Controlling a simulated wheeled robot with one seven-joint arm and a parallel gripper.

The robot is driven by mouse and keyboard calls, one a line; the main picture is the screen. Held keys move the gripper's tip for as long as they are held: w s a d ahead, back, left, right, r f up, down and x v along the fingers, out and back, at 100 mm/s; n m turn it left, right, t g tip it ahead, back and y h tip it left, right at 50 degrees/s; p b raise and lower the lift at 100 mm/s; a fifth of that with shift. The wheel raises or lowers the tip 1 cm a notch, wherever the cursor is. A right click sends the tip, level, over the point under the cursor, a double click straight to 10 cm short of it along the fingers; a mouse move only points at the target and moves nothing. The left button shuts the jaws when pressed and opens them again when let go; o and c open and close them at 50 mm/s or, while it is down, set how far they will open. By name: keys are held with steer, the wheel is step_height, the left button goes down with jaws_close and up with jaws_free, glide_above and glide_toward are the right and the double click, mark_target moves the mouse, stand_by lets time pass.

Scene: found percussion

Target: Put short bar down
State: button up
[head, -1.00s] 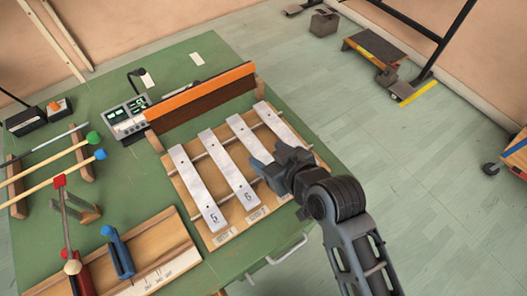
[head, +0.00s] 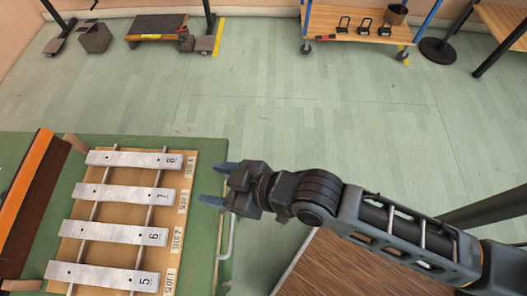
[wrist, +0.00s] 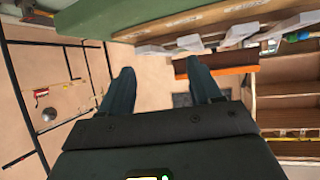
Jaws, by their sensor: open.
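Four light metal bars lie across two rails on a wooden rack (head: 195,158), each beside its own slot label. The farthest, bar 8 (head: 125,159), looks the shortest. Bar 7 (head: 124,194), bar 6 (head: 115,233) and bar 5 (head: 102,277) follow towards me. My gripper (head: 216,184) is open and empty, to the right of the rack near the table's edge, pointing left at it. In the wrist view the two fingers (wrist: 160,68) are apart with nothing between them. Pale bar ends (wrist: 190,42) show beyond them.
The green table (head: 205,240) has a metal handle (head: 227,235) at its right edge, close under my gripper. An orange-topped board (head: 25,190) stands left of the rack. Open floor (head: 330,130) lies beyond. A wheeled cart (head: 360,25) and a low dolly (head: 157,25) stand far back.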

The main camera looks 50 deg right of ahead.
steer(key=s+d+r+m+t+h, duration=0.1)
steer(key=s+d+r, duration=0.1)
steer(key=s, duration=0.4)
steer(key=s+d+r+m+t+h, duration=0.1)
steer(key=s+d+r, duration=0.2)
steer(key=s+d, duration=0.2)
steer(key=shift+s+m+h, duration=0.3)
steer(key=shift+s, duration=0.6)
steer(key=shift+o, duration=0.5)
steer(key=s+d+r+m+t+h, duration=0.1)
steer(key=s+d+r, duration=0.1)
steer(key=s+r, duration=0.5)
steer(key=shift+s+r, duration=0.2)
steer(key=shift+r, duration=0.4)
steer(key=shift+f, duration=0.1)
